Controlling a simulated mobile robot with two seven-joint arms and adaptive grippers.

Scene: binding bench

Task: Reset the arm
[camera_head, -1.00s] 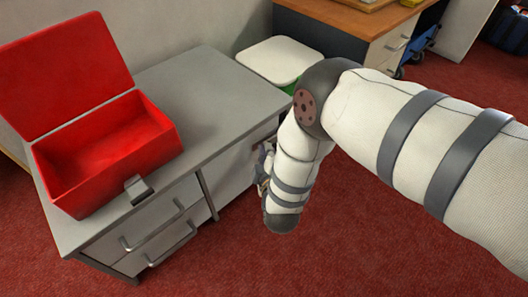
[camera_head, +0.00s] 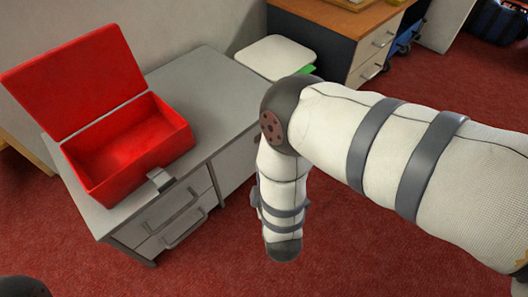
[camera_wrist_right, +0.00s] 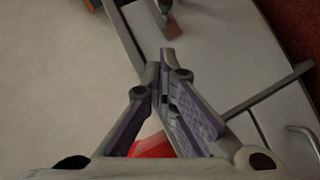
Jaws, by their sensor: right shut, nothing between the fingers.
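My right arm (camera_head: 400,150), white with grey bands, reaches in from the right and bends down at a dark joint in front of the grey cabinet. Its gripper is mostly hidden behind the forearm in the head view. In the right wrist view my right gripper (camera_wrist_right: 162,72) is shut, with its fingers together and nothing between them. It is apart from the cabinet, which shows beyond the fingers. My left gripper is not in view.
An open red box (camera_head: 130,150) with a raised lid stands on the grey cabinet (camera_head: 215,125), which has drawers with handles. A white-topped bin (camera_head: 275,57) stands behind the arm. A wooden desk (camera_head: 335,25) is further back. Red carpet is clear in front.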

